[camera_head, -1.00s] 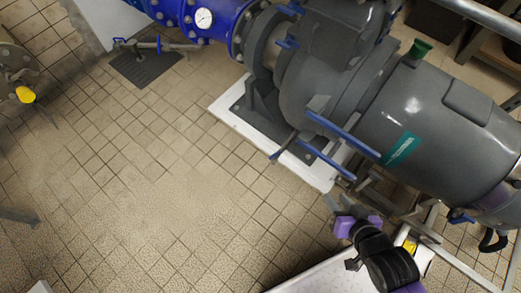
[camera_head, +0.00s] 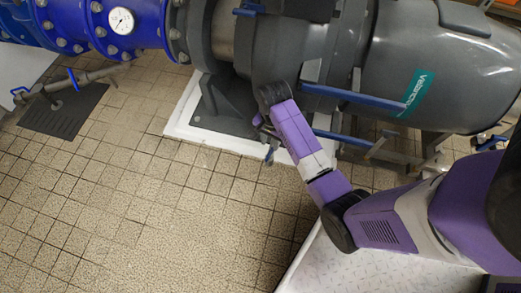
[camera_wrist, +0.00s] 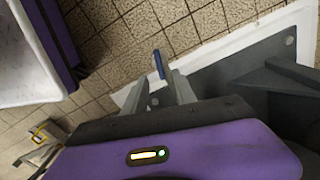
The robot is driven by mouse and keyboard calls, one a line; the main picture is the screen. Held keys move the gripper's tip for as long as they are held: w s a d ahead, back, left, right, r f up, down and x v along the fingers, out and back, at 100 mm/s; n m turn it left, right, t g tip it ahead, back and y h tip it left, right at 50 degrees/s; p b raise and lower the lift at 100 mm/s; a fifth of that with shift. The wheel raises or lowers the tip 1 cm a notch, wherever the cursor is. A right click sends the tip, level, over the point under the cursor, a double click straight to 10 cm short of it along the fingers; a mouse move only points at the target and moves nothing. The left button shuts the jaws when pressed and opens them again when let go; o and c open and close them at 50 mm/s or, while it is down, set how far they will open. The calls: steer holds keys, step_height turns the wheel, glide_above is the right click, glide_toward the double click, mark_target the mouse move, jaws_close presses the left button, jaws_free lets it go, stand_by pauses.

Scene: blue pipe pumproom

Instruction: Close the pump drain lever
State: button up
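A small blue-tipped lever (camera_head: 269,155) hangs at the front edge of the grey pump's foot in the head view. In the wrist view its blue handle (camera_wrist: 158,64) shows just beyond the gap between my two grey fingers. My gripper (camera_head: 263,130) is beside the pump's foot, right above the lever, partly hidden behind my purple wrist. In the wrist view my gripper (camera_wrist: 160,92) has its fingers apart with nothing clearly between them. I cannot tell whether a finger touches the lever. The grey pump (camera_head: 420,60) fills the upper right.
Two long blue bars, an upper one (camera_head: 353,97) and a lower one (camera_head: 342,138), stick out right of my wrist. A white plinth (camera_head: 185,125) lies under the pump. Blue pipe with a gauge (camera_head: 121,20) runs at upper left. Tiled floor (camera_head: 150,220) is clear at lower left.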

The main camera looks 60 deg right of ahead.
mark_target(270, 153)
step_height(270, 153, down, 8)
steer(key=b, duration=0.4)
steer(key=shift+r, duration=0.25)
steer(key=shift+c, duration=0.2)
jaws_close()
